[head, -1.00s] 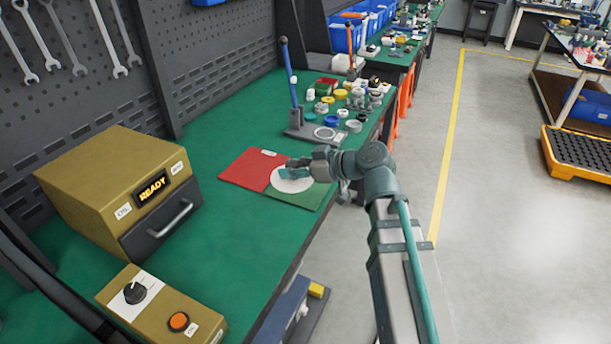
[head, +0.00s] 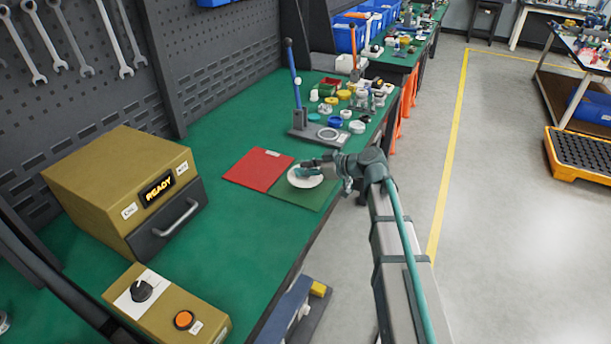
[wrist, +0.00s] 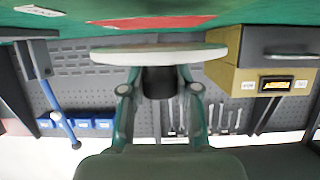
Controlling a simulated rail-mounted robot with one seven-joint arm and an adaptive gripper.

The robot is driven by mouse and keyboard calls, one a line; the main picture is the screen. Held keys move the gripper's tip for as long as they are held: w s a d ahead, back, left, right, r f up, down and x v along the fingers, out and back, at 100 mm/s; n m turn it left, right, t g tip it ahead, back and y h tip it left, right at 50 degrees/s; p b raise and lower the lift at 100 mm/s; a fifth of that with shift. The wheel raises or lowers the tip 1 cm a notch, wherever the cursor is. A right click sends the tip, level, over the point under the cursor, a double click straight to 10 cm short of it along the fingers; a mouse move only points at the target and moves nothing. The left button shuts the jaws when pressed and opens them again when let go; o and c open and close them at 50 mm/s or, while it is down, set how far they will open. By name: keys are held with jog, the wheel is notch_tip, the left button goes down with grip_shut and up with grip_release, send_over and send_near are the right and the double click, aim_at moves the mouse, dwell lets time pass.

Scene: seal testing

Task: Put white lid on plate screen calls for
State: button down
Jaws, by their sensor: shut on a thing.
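The white lid (head: 304,181) is a round disc in my gripper (head: 310,169). In the head view it shows over the green plate (head: 301,198), close to its edge with the red plate (head: 256,169). My gripper is shut on the lid's dark knob (wrist: 158,83); the lid also shows almost edge-on in the wrist view (wrist: 160,53), which is upside down. I cannot tell how much gap lies under the lid. The screen (head: 158,189) on the tan box reads READY.
A tan control box (head: 165,305) with a knob and orange button stands at the front. A lever press (head: 318,134) and several small parts (head: 345,95) stand behind the plates. The green bench top (head: 225,230) is clear between the tan box and plates.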

jog(key=shift+w+f+p, duration=0.1)
jog(key=shift+f+p, duration=0.2)
jog(key=shift+f, duration=1.3)
jog(key=shift+f, duration=0.15)
jog(key=c, duration=0.8)
grip_release()
jog(key=shift+c, duration=0.2)
jog(key=shift+r, duration=0.25)
jog(key=b+v, duration=0.1)
jog(key=v, duration=1.1)
jog(key=shift+f, duration=0.1)
